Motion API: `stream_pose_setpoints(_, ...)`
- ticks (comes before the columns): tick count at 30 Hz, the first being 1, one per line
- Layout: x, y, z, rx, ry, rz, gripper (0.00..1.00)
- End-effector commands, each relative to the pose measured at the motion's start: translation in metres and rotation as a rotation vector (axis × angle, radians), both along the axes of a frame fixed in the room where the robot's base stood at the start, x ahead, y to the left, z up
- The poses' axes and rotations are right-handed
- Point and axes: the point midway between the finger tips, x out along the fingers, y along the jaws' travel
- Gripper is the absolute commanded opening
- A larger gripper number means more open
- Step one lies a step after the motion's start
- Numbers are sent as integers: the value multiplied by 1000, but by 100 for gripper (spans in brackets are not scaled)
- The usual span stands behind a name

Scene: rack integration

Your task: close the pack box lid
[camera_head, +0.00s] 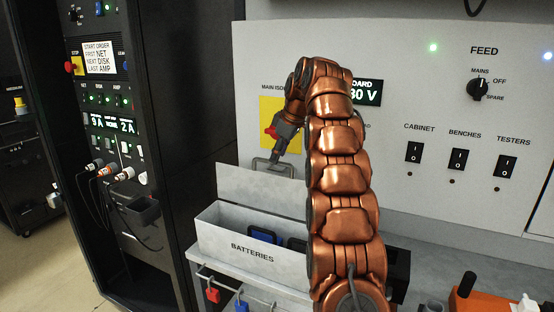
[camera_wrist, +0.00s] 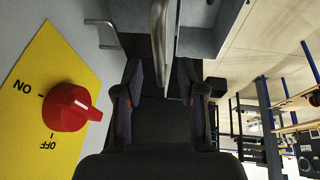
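The pack box (camera_head: 218,238), a pale grey box marked BATTERIES, stands on the bench in the head view. Its lid (camera_head: 252,188) stands raised along the back edge, so the box is open. A metal handle (camera_head: 262,168) sits at the lid's top edge. My gripper (camera_head: 275,158) is at this handle, pointing down and left. In the wrist view my gripper (camera_wrist: 161,78) has its two dark fingers apart, with a metal bar (camera_wrist: 158,30) ahead, in line with the gap. Whether the bar lies between the fingertips or just beyond cannot be told.
A red rotary switch (camera_wrist: 68,107) on a yellow plate is close beside my gripper. Blue and dark packs (camera_head: 263,236) lie in the box. Red (camera_head: 212,295) and blue padlocks hang in front. A black rack (camera_head: 160,100) stands left; my arm hides the box's right end.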

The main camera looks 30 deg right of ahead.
Motion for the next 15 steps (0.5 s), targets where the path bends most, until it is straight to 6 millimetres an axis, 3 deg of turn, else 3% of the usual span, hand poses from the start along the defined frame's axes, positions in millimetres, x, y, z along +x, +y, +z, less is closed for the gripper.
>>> stream_pose_setpoints(15, 7, 1, -17, -2, -1, -2, 39)
